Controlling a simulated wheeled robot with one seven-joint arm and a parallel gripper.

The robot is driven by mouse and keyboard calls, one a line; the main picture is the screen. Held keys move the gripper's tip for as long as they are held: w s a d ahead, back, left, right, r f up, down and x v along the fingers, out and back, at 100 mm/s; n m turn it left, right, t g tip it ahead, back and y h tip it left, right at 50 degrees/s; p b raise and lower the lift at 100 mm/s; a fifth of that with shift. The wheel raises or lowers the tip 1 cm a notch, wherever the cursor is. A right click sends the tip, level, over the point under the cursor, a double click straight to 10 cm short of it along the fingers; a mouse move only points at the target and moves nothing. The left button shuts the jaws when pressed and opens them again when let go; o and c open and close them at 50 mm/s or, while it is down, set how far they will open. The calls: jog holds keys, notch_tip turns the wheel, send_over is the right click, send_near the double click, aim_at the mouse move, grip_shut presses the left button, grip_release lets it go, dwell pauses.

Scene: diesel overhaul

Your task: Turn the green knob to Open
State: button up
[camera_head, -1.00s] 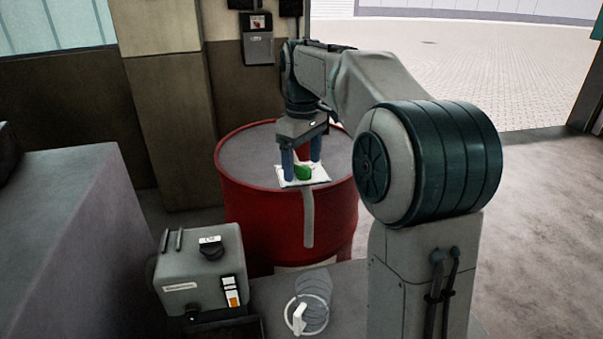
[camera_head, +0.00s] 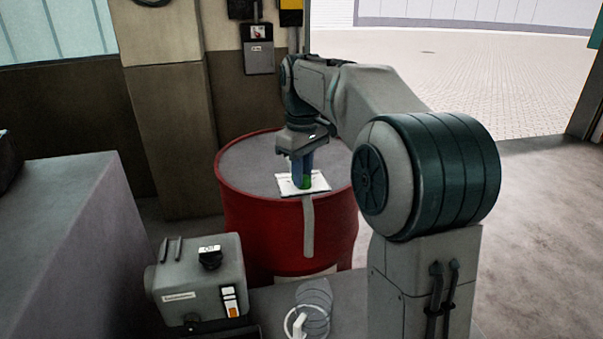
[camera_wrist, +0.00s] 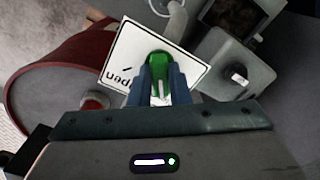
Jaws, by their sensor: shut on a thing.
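The green knob (camera_head: 306,183) sits on a white plate (camera_head: 285,187) at the near edge of the red drum's top. In the wrist view the knob (camera_wrist: 160,59) stands between the two blue fingers of my gripper (camera_wrist: 160,76), which is shut on it. A white mark shows on the knob between the fingers. The plate (camera_wrist: 121,50) carries black lettering, upside down there and partly covered; "pen" is readable. The fingers hide most of the knob's sides. In the head view my gripper (camera_head: 302,170) points straight down over the plate.
The red drum (camera_head: 255,220) stands beneath the plate, with a grey strip down its front. A grey box (camera_head: 180,291) with a black knob stands at front left. A white plug with a coiled cable (camera_head: 299,324) lies near it. Open floor lies at right.

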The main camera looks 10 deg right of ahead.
jog(key=m+p, duration=0.1)
jog(key=m, duration=0.2)
jog(key=shift+m, duration=0.3)
jog(key=m+p, duration=0.1)
jog(key=m, duration=0.3)
jog(key=shift+d, duration=0.1)
jog(key=m+p, duration=0.1)
jog(key=m, duration=0.6)
jog(key=shift+d, duration=0.15)
jog(key=o, duration=1.5)
notch_tip(320, 180, up, 7)
jog(key=p, duration=0.5)
jog(key=shift+p, duration=0.4)
